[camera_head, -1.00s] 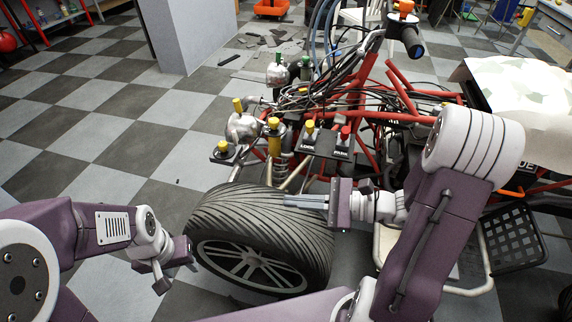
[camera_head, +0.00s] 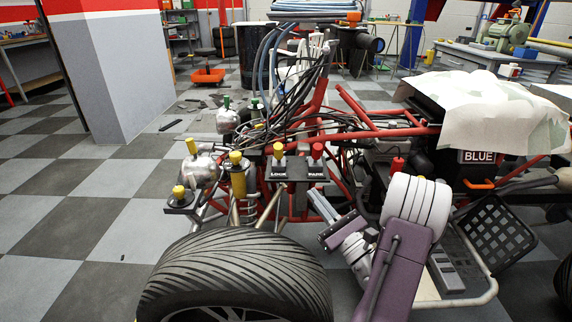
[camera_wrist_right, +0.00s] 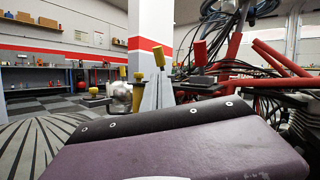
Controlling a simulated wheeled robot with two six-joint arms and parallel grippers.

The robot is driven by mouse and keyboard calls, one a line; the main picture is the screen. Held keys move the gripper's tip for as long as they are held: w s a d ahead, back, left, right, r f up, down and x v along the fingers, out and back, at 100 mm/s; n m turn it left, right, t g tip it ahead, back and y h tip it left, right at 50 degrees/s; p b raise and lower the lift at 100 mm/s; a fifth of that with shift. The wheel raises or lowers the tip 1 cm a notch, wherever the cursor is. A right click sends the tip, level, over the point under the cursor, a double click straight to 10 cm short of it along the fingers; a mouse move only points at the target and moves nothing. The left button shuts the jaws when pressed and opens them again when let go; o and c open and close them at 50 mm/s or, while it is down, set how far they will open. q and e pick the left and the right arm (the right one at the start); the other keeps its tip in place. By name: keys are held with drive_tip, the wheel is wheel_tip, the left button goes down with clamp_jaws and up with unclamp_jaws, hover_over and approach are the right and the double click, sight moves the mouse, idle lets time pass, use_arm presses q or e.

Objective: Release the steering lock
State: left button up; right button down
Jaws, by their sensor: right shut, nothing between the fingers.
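The LOCK lever, with a yellow knob (camera_head: 279,150), stands upright on a dark panel labelled LOCK at the front of the red-framed vehicle. My left gripper is out of view.
Other yellow knobs stand left of the panel, on a low plate (camera_head: 178,192), a silver canister (camera_head: 191,147) and a shock absorber (camera_head: 236,158). A large tyre (camera_head: 235,280) fills the lower middle. Red tubes and cables crowd behind the levers. Checkered floor lies open at left.

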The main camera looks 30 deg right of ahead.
sight(282, 154)
drive_tip(key=b+x, duration=0.3)
drive_tip(key=x, duration=0.9)
drive_tip(key=shift+w, duration=0.3)
drive_tip(key=shift+w+r, duration=0.2)
drive_tip(key=shift+w, duration=0.2)
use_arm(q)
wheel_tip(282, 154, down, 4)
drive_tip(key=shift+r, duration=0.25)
